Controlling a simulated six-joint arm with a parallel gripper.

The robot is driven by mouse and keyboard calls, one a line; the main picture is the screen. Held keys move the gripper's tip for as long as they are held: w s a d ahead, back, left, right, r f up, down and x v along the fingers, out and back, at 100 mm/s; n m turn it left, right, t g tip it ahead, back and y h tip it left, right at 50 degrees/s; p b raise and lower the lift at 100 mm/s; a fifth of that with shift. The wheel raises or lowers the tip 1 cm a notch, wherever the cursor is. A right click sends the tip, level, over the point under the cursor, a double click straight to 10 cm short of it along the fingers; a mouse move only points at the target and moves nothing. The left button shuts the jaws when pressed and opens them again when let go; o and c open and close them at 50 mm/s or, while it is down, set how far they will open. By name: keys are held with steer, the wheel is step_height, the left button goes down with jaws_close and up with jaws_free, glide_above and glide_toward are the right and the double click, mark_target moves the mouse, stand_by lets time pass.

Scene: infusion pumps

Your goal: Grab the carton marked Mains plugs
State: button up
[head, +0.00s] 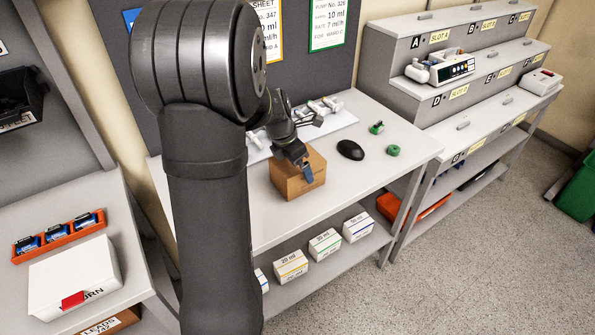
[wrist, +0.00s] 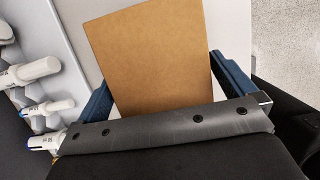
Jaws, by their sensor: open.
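A brown cardboard carton (head: 299,180) stands on the white table in the middle of the head view. Its top fills the centre of the wrist view (wrist: 150,58). No marking on it can be read in either view. My gripper (head: 306,170) is open, with its blue fingers low at the carton. In the wrist view my gripper (wrist: 168,88) has one finger on each side of the carton, with the box between them. A small gap shows by the right finger; whether the left one touches I cannot tell.
A tray of white syringes (head: 325,115) lies behind the carton. Labelled boxes (head: 291,266) stand on the shelf below. A stepped rack (head: 470,75) is at the right.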

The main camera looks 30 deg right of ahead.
steer(key=x, duration=0.3)
steer(key=shift+d+f, duration=0.1)
steer(key=shift+f, duration=0.05)
steer(key=c, duration=0.8)
steer(key=shift+w, duration=0.1)
